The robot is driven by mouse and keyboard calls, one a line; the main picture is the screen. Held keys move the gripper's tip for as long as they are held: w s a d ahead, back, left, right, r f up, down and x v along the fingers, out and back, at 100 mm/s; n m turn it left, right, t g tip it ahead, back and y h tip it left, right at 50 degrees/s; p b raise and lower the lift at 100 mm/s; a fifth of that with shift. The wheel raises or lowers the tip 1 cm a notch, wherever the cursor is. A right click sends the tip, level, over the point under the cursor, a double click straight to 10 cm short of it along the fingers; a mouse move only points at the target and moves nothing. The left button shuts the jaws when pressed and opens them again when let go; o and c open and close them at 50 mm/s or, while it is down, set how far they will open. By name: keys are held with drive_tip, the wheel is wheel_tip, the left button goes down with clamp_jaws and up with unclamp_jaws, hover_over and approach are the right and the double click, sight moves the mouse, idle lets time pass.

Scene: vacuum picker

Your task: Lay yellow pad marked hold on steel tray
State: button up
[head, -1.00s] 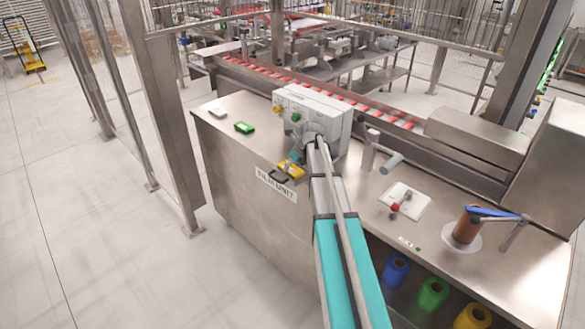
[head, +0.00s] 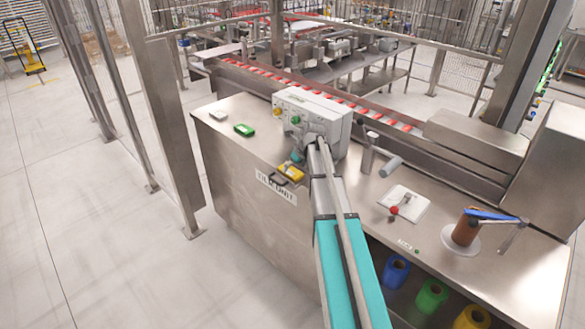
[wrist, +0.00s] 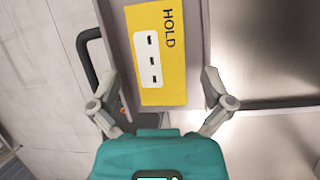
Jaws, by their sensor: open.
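The yellow pad (wrist: 176,70) reads HOLD and has a white panel with several dark slots. In the wrist view it lies on a grey face of similar outline, between my open fingers. In the head view the yellow pad (head: 292,171) is at the front edge of the steel counter, just left of my arm. My gripper (wrist: 160,88) is open, one finger on each side; I see no grip on the pad. In the head view the fingers are too small to make out. I cannot clearly tell the steel tray apart from the counter.
The steel counter (head: 235,150) carries a green pad (head: 244,130), a whitish pad (head: 219,116) and a grey control box (head: 315,115). A white plate with a red-knobbed lever (head: 403,204) and a brown roll (head: 466,227) stand right. A black handle (wrist: 86,55) sits left of the pad.

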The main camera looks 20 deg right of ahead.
drive_tip(key=p+v, duration=0.9)
drive_tip(key=v, duration=0.2)
drive_tip(key=shift+p, duration=0.35)
drive_tip(key=shift+s, duration=0.1)
idle(0.5)
drive_tip(key=s+a+n+g+h, duration=0.1)
drive_tip(key=s+a+n+g, duration=0.1)
drive_tip(key=s+a+n, duration=0.9)
drive_tip(key=s+a+f+n+g+h, duration=0.1)
drive_tip(key=s+a+n, duration=0.9)
drive_tip(key=n, duration=1.2)
drive_tip(key=a+g, duration=0.1)
drive_tip(key=a, duration=0.3)
drive_tip(key=shift+s+a+f+n+h, duration=0.3)
drive_tip(key=shift+s+f, duration=0.05)
drive_tip(key=shift+s, duration=0.05)
